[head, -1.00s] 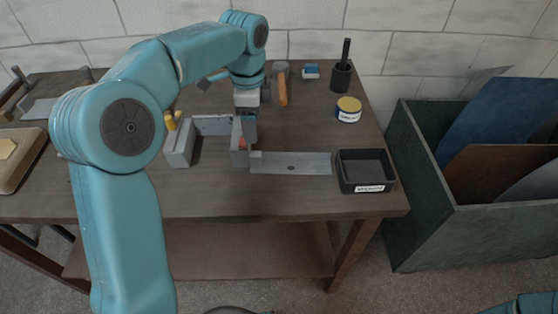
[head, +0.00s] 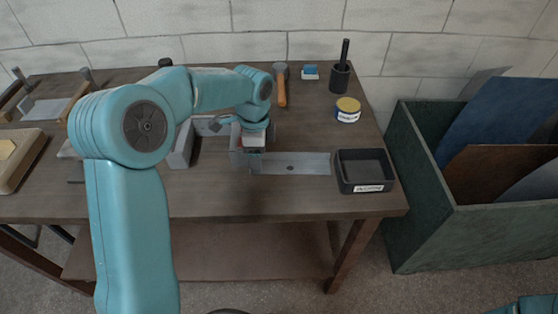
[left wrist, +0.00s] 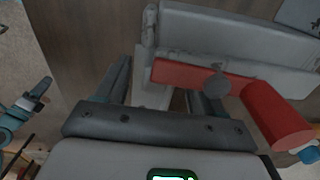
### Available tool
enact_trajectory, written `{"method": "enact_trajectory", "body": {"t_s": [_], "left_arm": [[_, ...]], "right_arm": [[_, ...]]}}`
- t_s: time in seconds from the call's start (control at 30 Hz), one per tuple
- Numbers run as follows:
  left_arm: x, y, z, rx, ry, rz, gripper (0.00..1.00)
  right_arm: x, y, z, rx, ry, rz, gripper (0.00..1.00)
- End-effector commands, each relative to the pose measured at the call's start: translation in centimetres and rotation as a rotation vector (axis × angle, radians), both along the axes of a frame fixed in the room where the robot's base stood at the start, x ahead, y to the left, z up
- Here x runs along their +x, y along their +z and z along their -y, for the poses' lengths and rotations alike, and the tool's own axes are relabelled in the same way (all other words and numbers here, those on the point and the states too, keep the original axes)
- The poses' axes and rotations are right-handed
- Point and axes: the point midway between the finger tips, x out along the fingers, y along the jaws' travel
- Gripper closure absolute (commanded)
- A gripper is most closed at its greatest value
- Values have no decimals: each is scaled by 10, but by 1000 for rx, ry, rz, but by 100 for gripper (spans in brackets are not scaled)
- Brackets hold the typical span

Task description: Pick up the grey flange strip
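The grey flange strip (head: 295,163) lies flat on the bench, its right end near the black tray. It has a dark hole near its middle. Its left end is by my left gripper (head: 252,162), which points down beside the grey vise-like block. In the left wrist view my left gripper (left wrist: 163,98) has its two dark fingers apart, with a pale grey piece (left wrist: 152,92) showing between them. I cannot tell whether either finger touches it. A small teal part with dark tips at the left wrist view's left edge may be my right gripper; its state is unclear.
A red clamp bar with a red handle (left wrist: 275,115) is close to the left fingers, beside a grey metal bar (left wrist: 230,40). A black tray (head: 365,186) stands right of the strip. The front bench strip is clear.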

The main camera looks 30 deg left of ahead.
Motion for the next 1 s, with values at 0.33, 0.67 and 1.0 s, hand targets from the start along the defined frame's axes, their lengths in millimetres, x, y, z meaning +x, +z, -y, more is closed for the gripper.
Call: {"method": "enact_trajectory", "body": {"t_s": [0.33,0.67,1.0], "left_arm": [[0,1,0,0,0,1,100],[-7,11,5,0,-1,4,100],[-57,42,35,0,-3,4,100]], "right_arm": [[0,0,0,0,0,0,45],[0,-3,0,0,0,0,45],[0,-14,0,0,0,0,45]]}}
